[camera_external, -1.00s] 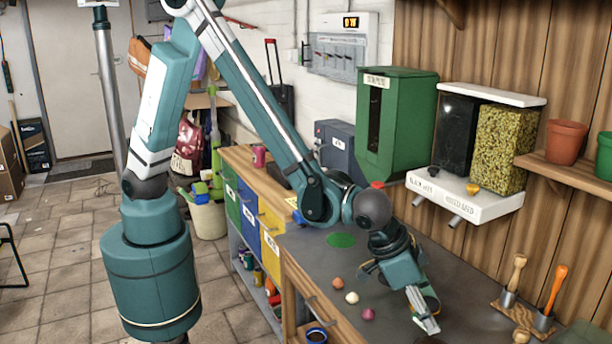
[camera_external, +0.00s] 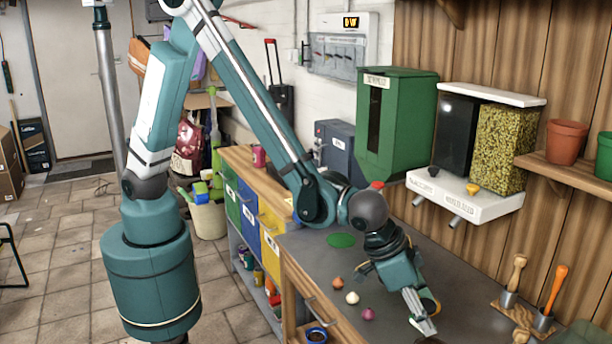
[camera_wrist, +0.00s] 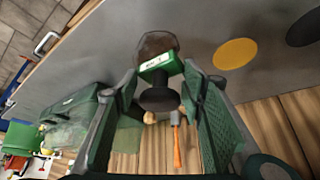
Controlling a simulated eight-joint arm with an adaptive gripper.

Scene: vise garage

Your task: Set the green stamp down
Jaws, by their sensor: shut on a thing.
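The green stamp (camera_wrist: 157,65) shows in the wrist view as a green-labelled block with a dark round knob toward me. My gripper (camera_wrist: 162,98) has its two fingers on either side of the knob and is shut on it. A brownish round shape lies just beyond the label; I cannot tell whether it is part of the stamp. In the external view my gripper (camera_external: 422,325) points down at the near part of the grey bench (camera_external: 455,300). The stamp is mostly hidden or cut off there, and I cannot tell whether it touches the bench.
A green disc (camera_external: 341,240) lies on the bench. A yellow disc (camera_wrist: 235,53) and a black disc (camera_wrist: 303,30) show in the wrist view. Small orange (camera_external: 338,283), white (camera_external: 352,297) and magenta (camera_external: 368,313) balls lie left of my gripper. Hand tools (camera_external: 545,310) stand at right.

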